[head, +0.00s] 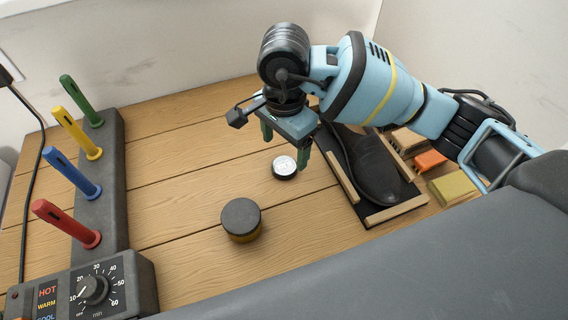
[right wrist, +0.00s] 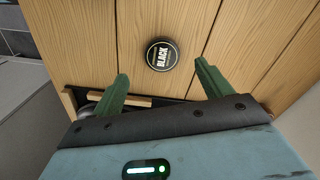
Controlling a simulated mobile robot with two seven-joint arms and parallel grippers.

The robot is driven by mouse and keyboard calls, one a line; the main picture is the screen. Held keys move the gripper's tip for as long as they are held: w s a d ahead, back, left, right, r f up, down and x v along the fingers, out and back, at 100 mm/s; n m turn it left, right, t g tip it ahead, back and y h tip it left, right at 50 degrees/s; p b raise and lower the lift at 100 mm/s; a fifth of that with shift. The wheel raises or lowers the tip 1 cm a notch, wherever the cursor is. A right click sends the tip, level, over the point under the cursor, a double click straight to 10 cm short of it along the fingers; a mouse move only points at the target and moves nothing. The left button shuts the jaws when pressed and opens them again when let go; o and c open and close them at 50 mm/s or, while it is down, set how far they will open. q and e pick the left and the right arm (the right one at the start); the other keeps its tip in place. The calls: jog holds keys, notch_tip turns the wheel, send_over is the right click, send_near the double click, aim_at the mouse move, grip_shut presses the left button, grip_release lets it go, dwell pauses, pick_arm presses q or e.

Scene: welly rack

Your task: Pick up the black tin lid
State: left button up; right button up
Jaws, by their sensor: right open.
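The black tin lid (head: 284,168) is a small dark disc with a pale round label, lying flat on the wooden table. In the right wrist view the lid (right wrist: 161,55) shows the word BLACK. My right gripper (head: 285,150) has green fingers, open and empty, pointing down just behind the lid in the head view. In the right wrist view the lid lies a little past the fingertips (right wrist: 162,72), between their lines; the gripper seems above the table and not touching it. My left gripper is not in view.
A dark-topped round tin (head: 241,217) stands in front of the lid. A rack with coloured pegs (head: 113,190) and a dial box (head: 120,285) stand left.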

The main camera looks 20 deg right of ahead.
aim_at(284, 165)
jog(key=shift+w+f, duration=0.1)
jog(key=shift+f, duration=0.5)
notch_tip(284, 165, down, 3)
jog(key=shift+w+f, duration=0.1)
jog(key=shift+f, duration=0.7)
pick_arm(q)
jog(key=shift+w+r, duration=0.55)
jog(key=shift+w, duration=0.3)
pick_arm(e)
jog(key=shift+c, duration=0.4)
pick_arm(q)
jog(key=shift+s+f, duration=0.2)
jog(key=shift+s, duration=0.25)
pick_arm(e)
jog(key=c, duration=1)
